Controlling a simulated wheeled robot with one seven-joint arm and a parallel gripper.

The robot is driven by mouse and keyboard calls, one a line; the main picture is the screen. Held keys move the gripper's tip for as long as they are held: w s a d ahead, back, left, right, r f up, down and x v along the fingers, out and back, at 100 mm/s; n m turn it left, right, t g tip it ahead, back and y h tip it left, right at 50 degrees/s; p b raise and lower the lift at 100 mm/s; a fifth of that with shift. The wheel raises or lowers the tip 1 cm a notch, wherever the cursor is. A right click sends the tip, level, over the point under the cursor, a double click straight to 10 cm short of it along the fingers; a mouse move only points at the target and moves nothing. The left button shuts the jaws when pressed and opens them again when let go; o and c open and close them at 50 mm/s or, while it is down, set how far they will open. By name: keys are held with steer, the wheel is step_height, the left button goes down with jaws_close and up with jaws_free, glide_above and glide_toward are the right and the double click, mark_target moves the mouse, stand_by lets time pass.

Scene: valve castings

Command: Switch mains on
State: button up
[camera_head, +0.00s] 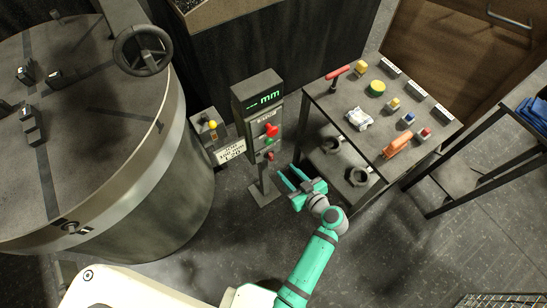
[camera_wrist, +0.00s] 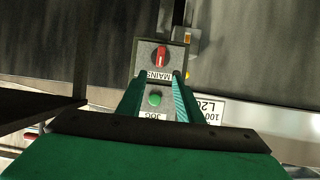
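The control post (camera_head: 262,140) stands in the middle of the head view, with a lit green "mm" display (camera_head: 264,99) on top. Its front carries a red switch (camera_head: 271,130), a green button (camera_head: 268,142) and a lower red control (camera_head: 270,156). In the wrist view the red MAINS switch (camera_wrist: 160,57) sits on a grey panel, its handle along the picture's vertical. A green button (camera_wrist: 154,99) marked JOG shows between my fingers. My gripper (camera_head: 286,169) is open and empty, in front of the post's lower part. In the wrist view its fingertips (camera_wrist: 159,73) lie short of the MAINS switch.
A large round vessel (camera_head: 80,150) with a handwheel (camera_head: 143,50) fills the left. A yellow-knobbed box (camera_head: 211,128) and white sign (camera_head: 231,151) stand beside the post. A dark table (camera_head: 395,110) with coloured parts is at right. Floor in front is clear.

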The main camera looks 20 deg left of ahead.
mark_target(272, 156)
steer(key=x, duration=1.1)
steer(key=shift+w+r, duration=0.1)
steer(key=shift+r, duration=0.1)
jaws_close()
